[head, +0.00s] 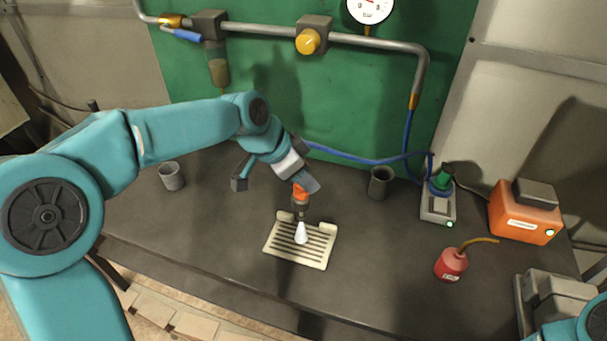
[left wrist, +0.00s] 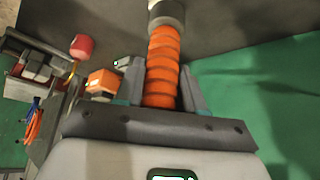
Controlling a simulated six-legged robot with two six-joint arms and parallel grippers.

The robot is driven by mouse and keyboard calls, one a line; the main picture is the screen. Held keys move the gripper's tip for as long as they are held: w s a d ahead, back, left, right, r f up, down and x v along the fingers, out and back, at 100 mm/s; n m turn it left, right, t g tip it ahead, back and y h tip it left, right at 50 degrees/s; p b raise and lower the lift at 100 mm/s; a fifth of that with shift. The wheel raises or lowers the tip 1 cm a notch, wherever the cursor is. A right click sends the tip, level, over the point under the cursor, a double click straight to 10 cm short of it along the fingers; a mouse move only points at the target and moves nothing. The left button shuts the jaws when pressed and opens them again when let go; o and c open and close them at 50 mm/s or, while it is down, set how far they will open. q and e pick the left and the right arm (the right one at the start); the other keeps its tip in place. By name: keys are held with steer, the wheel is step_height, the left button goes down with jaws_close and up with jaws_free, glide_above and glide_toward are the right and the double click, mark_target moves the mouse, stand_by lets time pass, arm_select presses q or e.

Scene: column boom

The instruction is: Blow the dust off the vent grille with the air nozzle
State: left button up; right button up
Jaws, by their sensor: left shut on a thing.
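My left gripper (head: 303,187) is shut on the air nozzle and holds it above the bench. The nozzle's ribbed orange grip (left wrist: 162,72) stands between the two grey fingers in the left wrist view. In the head view the nozzle (head: 300,194) points down, with a pale white cone below it over the grille. I cannot tell if the cone is a tip or an air jet. The cream vent grille (head: 271,247) lies flat on the bench, its slats dark between. Dust on it cannot be made out. My right gripper is out of view.
Grey cups stand left (head: 171,177) and right (head: 379,183) of the grille. A blue hose (head: 350,157) runs behind. A red oil can (head: 450,265), a grey box with a green top (head: 438,207) and an orange box (head: 524,218) stand right. The bench front is clear.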

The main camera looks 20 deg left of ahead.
arm_select(q)
steer(key=shift+a, duration=0.1)
steer(key=shift+s+a+b, duration=0.1)
steer(key=shift+a+b, duration=0.25)
steer(key=shift+a, duration=1.85)
step_height(320, 180, up, 6)
steer(key=p, duration=0.4)
stand_by(0.7)
